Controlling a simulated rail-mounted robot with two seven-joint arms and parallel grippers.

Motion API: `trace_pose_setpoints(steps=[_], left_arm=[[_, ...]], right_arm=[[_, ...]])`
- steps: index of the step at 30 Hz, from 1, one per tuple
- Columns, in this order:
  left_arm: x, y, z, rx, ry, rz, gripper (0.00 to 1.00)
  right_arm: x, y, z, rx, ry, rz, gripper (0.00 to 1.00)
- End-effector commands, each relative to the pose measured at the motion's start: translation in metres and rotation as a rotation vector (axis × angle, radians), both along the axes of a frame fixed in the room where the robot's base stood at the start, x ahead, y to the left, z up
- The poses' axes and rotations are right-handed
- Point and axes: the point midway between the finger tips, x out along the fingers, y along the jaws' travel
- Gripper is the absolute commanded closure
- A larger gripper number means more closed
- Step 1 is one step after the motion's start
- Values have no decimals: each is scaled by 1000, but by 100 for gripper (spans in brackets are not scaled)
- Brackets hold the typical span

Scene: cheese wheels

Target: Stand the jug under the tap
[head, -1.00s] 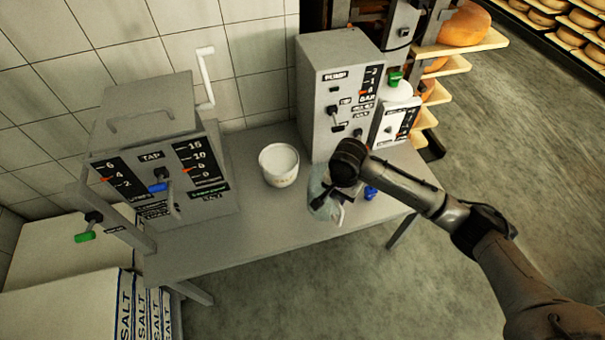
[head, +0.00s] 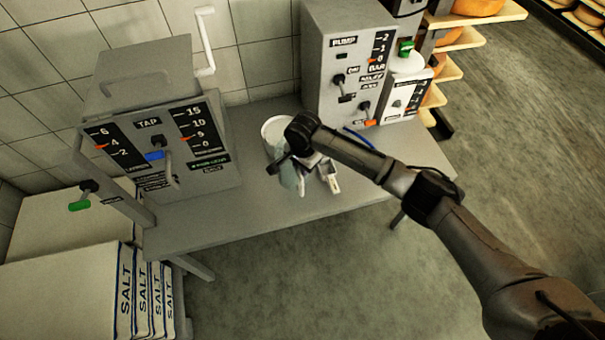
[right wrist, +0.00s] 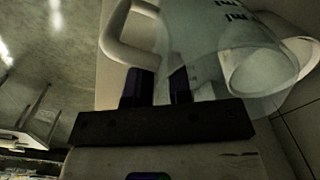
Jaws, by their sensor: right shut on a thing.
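The jug (head: 290,181) is clear and greenish, partly hidden by my right arm in the head view. It also shows in the right wrist view (right wrist: 205,48), with a pale handle (right wrist: 115,42) on its left. My right gripper (right wrist: 160,88) is shut on the jug at the handle side. The tap machine (head: 200,185) is a grey box labelled TAP at the left of the table, with a blue-marked lever and a curved pipe (head: 172,176) on its front. The jug is to the right of the tap. My left gripper is not in view.
The pump box (head: 325,85) stands at the back right. The grey table (head: 215,225) is clear between tap and jug. Salt sacks (head: 70,235) are at the lower left.

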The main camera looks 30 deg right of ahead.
Motion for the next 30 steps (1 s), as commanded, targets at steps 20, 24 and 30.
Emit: trace_pose_setpoints(steps=[20, 24, 30], left_arm=[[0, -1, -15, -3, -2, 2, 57], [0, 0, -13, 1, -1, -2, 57], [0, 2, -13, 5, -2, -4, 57]], right_arm=[[0, 0, -40, -1, -1, 1, 100], [0, 0, -41, 0, 0, 0, 100], [0, 0, -43, 0, 1, 1, 67]])
